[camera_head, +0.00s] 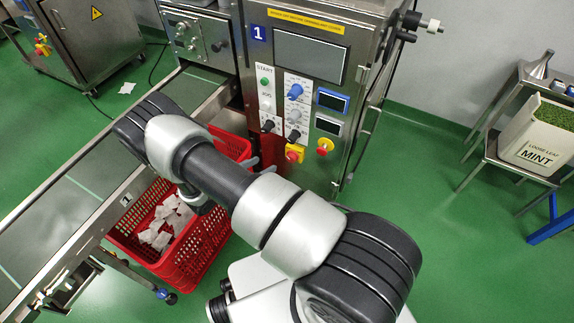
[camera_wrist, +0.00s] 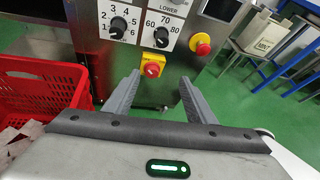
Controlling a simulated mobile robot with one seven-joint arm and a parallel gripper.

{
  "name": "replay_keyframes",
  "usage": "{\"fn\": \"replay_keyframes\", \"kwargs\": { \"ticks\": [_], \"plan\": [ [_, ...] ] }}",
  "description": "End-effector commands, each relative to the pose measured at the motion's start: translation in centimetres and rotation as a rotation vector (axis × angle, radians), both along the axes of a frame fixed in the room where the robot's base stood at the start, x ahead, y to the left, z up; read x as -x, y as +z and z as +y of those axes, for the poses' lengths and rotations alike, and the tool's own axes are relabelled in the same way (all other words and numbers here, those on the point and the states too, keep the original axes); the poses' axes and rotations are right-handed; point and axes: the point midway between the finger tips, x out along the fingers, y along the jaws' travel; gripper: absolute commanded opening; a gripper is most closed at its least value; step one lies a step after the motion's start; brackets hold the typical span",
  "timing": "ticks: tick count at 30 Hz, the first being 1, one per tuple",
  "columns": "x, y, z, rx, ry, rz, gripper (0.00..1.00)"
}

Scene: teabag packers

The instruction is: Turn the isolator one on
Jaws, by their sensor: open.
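The isolator, a red rotary knob on a yellow square plate (camera_head: 294,154), is low on the front panel of machine 1 (camera_head: 257,32). In the wrist view the isolator (camera_wrist: 153,67) shows just beyond and between my fingertips, a little left of their middle. My gripper (camera_wrist: 160,80) is open and empty, its two grey fingers pointing at the panel. A gap seems to remain between the fingertips and the knob. In the head view my arm hides most of the gripper; only a bit of finger shows left of the isolator.
A red mushroom button on yellow (camera_wrist: 202,44) is right of the isolator. Black dials (camera_wrist: 118,28) sit above it. A red crate with white teabags (camera_head: 165,225) stands at left, beside the conveyor (camera_head: 60,215).

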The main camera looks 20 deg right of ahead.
Motion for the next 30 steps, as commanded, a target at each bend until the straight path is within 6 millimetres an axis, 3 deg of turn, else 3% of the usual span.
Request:
{"fn": "replay_keyframes", "kwargs": {
  "ticks": [1,6,11,30],
  "plan": [
    [0.5,-2.8,0.0,0.03,0.048,0.033,0.5],
    [1.0,-6.2,0.1,0.074,0.134,0.083,0.5],
    [0.4,-7.1,-0.9,0.079,0.142,0.088,0.5],
    [-5.9,-12.0,-11.4,0.077,0.139,0.087,0.5]
  ]
}}
